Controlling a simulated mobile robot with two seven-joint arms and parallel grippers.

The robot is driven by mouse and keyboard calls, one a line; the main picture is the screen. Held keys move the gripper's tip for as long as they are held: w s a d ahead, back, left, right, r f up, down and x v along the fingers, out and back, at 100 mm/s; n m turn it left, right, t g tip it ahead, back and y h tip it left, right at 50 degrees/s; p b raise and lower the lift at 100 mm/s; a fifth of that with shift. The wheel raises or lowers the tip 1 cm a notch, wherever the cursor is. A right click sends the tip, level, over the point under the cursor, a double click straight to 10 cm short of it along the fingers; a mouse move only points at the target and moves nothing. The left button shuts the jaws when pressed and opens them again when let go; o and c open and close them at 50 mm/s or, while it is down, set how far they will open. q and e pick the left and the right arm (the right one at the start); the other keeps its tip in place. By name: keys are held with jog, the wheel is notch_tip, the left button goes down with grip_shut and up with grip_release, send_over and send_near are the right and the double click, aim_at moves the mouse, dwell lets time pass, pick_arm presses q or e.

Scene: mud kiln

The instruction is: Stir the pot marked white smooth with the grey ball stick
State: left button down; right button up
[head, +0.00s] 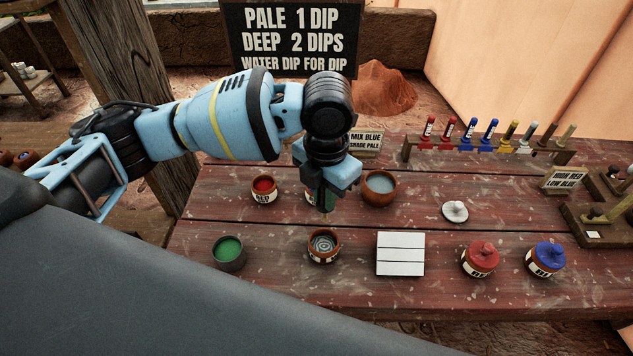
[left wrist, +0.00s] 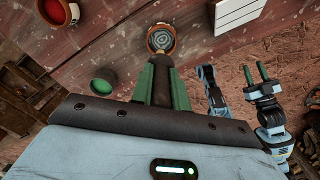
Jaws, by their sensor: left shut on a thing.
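The small clay pot (head: 324,258) with grey, ringed contents stands front centre on the plank table; its label is too small to read. It also shows in the left wrist view (left wrist: 151,50). My left gripper (head: 326,205) is above and slightly behind this pot, shut on a stick (left wrist: 155,88) that points down toward it. A short bit of stick shows under the fingers; its grey ball is not visible, so contact with the contents cannot be told. My right gripper (left wrist: 257,73) shows in the left wrist view, fingers apart and empty.
A red pot (head: 264,190), a water bowl (head: 380,188) and a green cup (head: 229,254) surround the pot.

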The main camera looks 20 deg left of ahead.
aim_at(324, 215)
pick_arm(q)
jog(key=shift+s+d, duration=0.15)
jog(key=shift+s, duration=0.2)
pick_arm(e)
jog(key=shift+r, duration=0.1)
pick_arm(q)
jog(key=shift+f, duration=0.1)
